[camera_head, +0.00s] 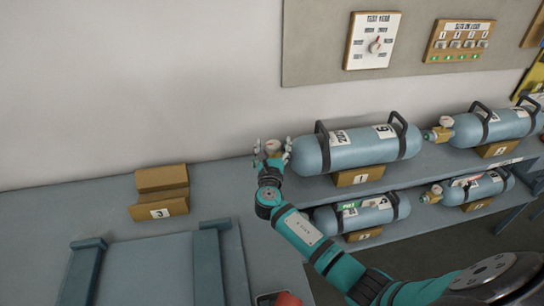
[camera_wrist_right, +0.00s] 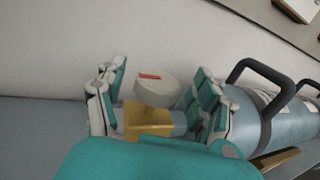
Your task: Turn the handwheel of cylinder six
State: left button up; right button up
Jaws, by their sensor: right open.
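Cylinder six (camera_head: 350,148) is a blue-grey cylinder with two dark carry handles and a label with a 6. It lies on its side on a shelf cradle, valve end to the left. In the wrist view, gaps show between the fingers and the disc. My left gripper is not in view.
Other cylinders lie to the right (camera_head: 495,124) and on a lower level (camera_head: 365,213). An empty tan cradle (camera_head: 162,192) stands on the bench at left, behind a blue frame (camera_head: 150,240). A wall board (camera_head: 330,50) carries a dial panel (camera_head: 372,41) and an indicator panel (camera_head: 459,41).

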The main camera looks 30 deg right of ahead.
jog(key=v, duration=1.1)
jog(key=shift+a, duration=0.15)
jog(key=shift+s, duration=0.15)
